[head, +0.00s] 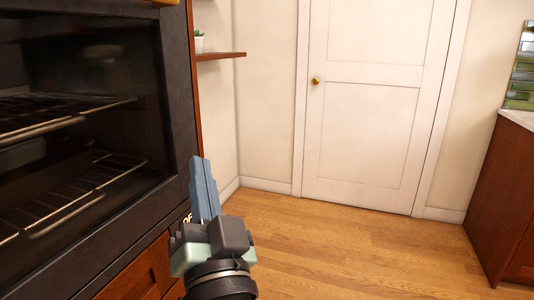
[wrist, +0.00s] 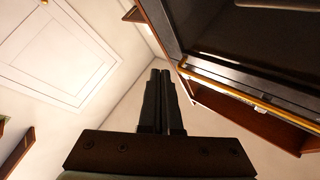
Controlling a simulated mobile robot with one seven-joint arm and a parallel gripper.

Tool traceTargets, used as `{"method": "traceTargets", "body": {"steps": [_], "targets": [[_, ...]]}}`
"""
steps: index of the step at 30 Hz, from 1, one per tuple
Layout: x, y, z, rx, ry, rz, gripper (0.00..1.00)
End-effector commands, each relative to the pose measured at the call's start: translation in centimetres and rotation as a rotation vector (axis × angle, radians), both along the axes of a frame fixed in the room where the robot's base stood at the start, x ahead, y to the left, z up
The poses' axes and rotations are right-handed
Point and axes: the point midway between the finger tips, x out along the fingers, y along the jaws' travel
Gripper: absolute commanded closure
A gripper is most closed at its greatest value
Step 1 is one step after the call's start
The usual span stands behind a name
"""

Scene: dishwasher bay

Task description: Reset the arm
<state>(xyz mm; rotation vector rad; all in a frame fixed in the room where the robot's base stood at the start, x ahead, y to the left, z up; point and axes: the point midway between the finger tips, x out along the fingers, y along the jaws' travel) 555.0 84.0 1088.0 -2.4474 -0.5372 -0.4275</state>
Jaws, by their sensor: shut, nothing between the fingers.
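My gripper (head: 203,187) is at the lower middle of the head view, raised in front of the oven's lower right side. Its two blue-grey fingers are together and empty, pointing up and away from me. In the wrist view my gripper (wrist: 161,73) also shows its fingers side by side, with nothing between them. The view there is tilted. My gripper appears apart from the oven, though the exact gap is hard to tell.
A black oven (head: 80,130) with wire racks stands on the left. A wooden shelf (head: 221,56) holds a small plant (head: 199,41). A white door (head: 375,100) is shut at the back. A wooden cabinet (head: 503,200) stands right. The wooden floor (head: 350,250) between is clear.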

Motion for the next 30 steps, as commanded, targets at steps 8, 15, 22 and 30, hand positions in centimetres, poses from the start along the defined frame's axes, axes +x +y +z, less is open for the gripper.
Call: {"method": "traceTargets", "body": {"steps": [8, 15, 22, 30], "targets": [[-10.5, -7.6, 17.8, -0.366, -0.430, -0.562, 1.00], [-11.6, -8.4, 27.0, -0.399, -0.448, -0.629, 1.00], [-11.5, -8.3, 33.9, -0.397, -0.446, -0.625, 1.00], [-11.5, -8.3, 41.4, -0.397, -0.445, -0.623, 1.00]]}}
